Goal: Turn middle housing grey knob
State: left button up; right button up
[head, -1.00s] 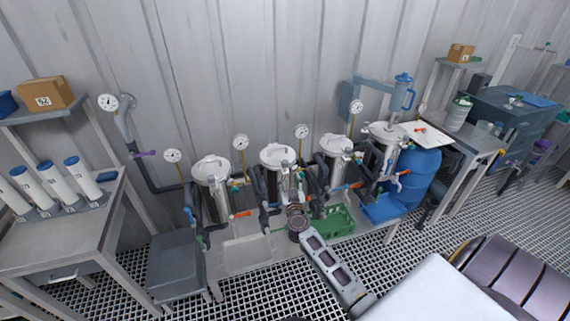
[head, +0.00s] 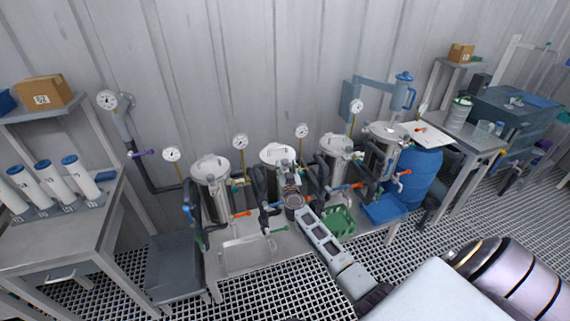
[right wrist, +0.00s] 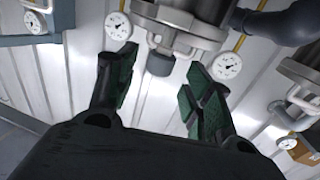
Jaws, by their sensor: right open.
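Several steel filter housings stand in a row on a bench; the one behind my right gripper is the middle housing (head: 276,156), with its lower body mostly hidden. My right gripper (head: 289,178) is in front of it, and its fingertips are hard to make out in the head view. In the right wrist view, my right gripper (right wrist: 158,70) is open, with green-padded fingers spread apart. A dark grey knob (right wrist: 160,63) shows in the gap between the fingers, under a steel flange. I cannot tell whether the fingers touch it. My left gripper is not in view.
Dark pipes and orange-handled valves (head: 243,213) crowd the housings. A green crate (head: 339,221) sits right of my forearm, and a grey tray (head: 245,254) lies on the bench. Pressure gauges (head: 240,142) stand behind. A blue barrel (head: 418,176) is at the right.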

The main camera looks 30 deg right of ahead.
aim_at(286, 164)
jog(key=shift+b+x, duration=0.6)
jog(key=shift+x, duration=1.5)
jog(key=c, duration=1)
